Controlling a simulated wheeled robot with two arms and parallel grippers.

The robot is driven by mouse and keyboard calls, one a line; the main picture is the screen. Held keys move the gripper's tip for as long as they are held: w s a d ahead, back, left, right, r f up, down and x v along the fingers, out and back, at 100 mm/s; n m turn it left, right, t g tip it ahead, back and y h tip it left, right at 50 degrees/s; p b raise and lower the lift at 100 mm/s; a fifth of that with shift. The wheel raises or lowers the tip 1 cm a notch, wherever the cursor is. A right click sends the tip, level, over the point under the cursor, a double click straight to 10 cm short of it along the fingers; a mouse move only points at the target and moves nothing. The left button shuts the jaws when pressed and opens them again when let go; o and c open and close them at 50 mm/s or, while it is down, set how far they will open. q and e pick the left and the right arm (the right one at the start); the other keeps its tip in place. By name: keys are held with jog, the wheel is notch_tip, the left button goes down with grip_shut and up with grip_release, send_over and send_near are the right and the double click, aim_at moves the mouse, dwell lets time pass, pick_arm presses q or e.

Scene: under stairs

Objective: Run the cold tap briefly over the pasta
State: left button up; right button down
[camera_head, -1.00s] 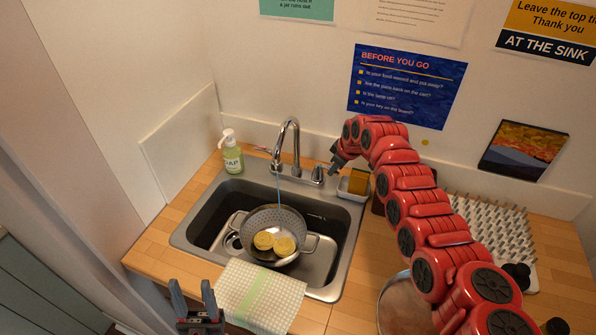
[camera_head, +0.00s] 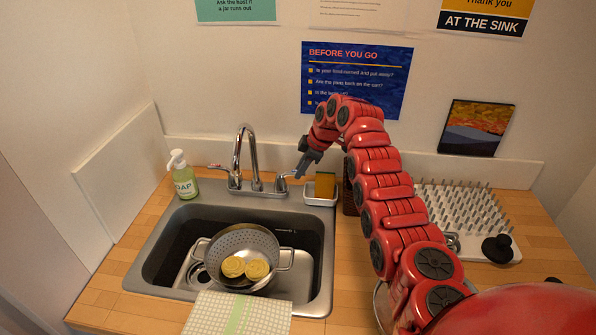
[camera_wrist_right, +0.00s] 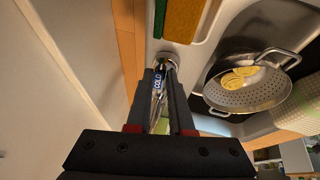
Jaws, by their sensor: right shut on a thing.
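The pasta, yellow nests (camera_head: 245,267), lies in a grey colander (camera_head: 262,241) that sits in the sink (camera_head: 146,272). The chrome tap (camera_head: 240,150) stands at the sink's back edge with its spout above the colander. No stream shows under the spout. My right gripper (camera_head: 301,172) is at the cold tap handle (camera_head: 282,183), right of the spout. In the right wrist view, the handle, marked COLD (camera_wrist_right: 158,82), is between the fingers of my right gripper (camera_wrist_right: 160,84), which is shut on it. The pasta also shows in that view (camera_wrist_right: 238,76). My left gripper is out of view.
A soap bottle (camera_head: 183,177) stands left of the tap. A sponge (camera_head: 325,184) sits in a white holder (camera_head: 320,200) close to my right gripper. A spiked drying rack (camera_head: 465,212) is at the right. A checked cloth (camera_head: 215,312) hangs over the sink's front edge.

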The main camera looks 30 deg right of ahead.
jog(key=shift+a, duration=0.1)
jog(key=c, duration=0.8)
grip_release()
jog(key=shift+w+f, duration=0.1)
jog(key=b+v, duration=0.4)
jog(key=v, duration=1.3)
jog(key=shift+r, duration=0.25)
